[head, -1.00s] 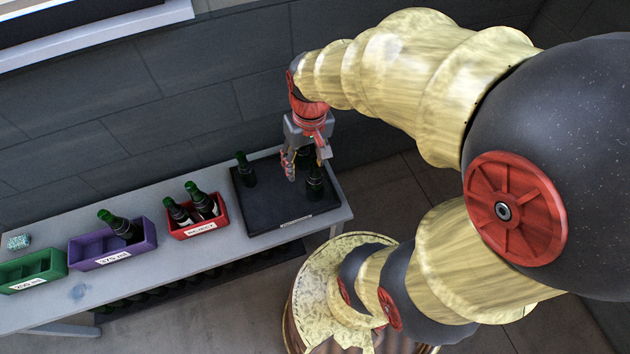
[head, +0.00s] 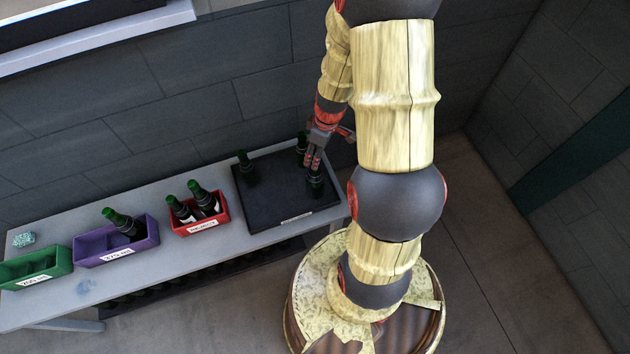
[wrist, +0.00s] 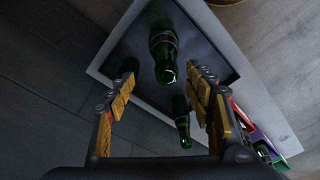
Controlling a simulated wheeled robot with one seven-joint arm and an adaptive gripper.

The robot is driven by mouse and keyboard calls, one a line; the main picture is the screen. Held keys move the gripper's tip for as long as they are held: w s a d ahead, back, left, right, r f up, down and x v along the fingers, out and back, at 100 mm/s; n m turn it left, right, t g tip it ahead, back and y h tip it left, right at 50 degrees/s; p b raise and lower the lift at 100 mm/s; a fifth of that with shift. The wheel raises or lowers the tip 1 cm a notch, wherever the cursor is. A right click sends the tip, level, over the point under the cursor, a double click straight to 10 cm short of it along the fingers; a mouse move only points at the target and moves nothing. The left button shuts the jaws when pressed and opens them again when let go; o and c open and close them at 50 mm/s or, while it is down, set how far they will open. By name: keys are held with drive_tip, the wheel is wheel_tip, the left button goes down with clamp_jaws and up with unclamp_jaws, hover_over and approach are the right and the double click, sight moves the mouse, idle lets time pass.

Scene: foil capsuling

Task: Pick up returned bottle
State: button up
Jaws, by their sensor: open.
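Several green bottles stand on a black tray (head: 285,217) at the right end of the table. One is at the tray's left (head: 247,170), one at its back right (head: 301,146), partly beside my gripper, and one at its front right (head: 315,184). My gripper (head: 313,160) is open and empty, its fingers just above the front-right bottle. In the wrist view a bottle (wrist: 163,58) lies ahead, between the lines of my spread fingers (wrist: 161,90), apart from both. Another bottle (wrist: 182,124) shows lower in that view.
Left of the tray stand a red crate (head: 201,229) with several bottles, a purple crate (head: 118,258) with one bottle, and a green crate (head: 38,280) that looks empty. A small patterned block (head: 23,239) lies behind the green crate. A dark wall rises behind the table.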

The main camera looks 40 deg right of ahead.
sight(315, 177)
drive_tip(key=shift+w+a+f+b, duration=0.15)
drive_tip(key=shift+f+b, duration=0.4)
drive_tip(key=shift+f, duration=0.75)
drive_tip(key=shift+a+f+b, duration=0.3)
drive_tip(key=shift+f+b, duration=0.2)
drive_tip(key=shift+f, duration=0.8)
drive_tip(key=shift+w+a+f+b, duration=0.15)
drive_tip(key=shift+f+b, duration=0.4)
drive_tip(key=shift+f, duration=0.75)
drive_tip(key=shift+c, duration=1.2)
drive_tip(key=c, duration=1.1)
drive_tip(key=shift+r, duration=0.1)
clamp_jaws()
